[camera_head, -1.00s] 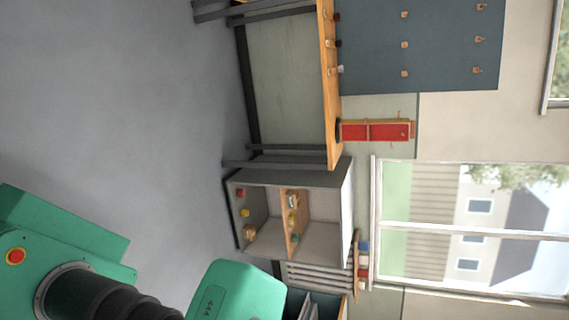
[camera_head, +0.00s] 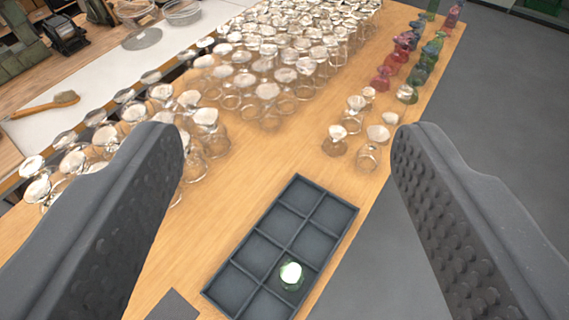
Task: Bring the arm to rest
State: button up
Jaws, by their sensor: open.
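My gripper (camera_head: 288,180) is open and empty, with its two dark, studded fingers wide apart at the left and right of the view. It is above a wooden table (camera_head: 255,165). Between the fingers, lower in the view, a dark compartment tray (camera_head: 322,240) lies on the table. One near compartment on its right side holds a green item with a white top (camera_head: 291,274). The other compartments look empty. No finger appears to touch anything.
Many clear glass items with pale tops (camera_head: 268,92) crowd the table's left and far parts. A few clear ones (camera_head: 357,103) stand at right, with red and green ones (camera_head: 395,62) beyond. A wooden brush (camera_head: 45,105) lies on a white surface at left. Grey floor (camera_head: 500,100) is clear at right.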

jog(key=shift+s+r+t, duration=0.4)
jog(key=shift+s+r, duration=0.6)
jog(key=shift+r, duration=0.2)
dwell(0.4)
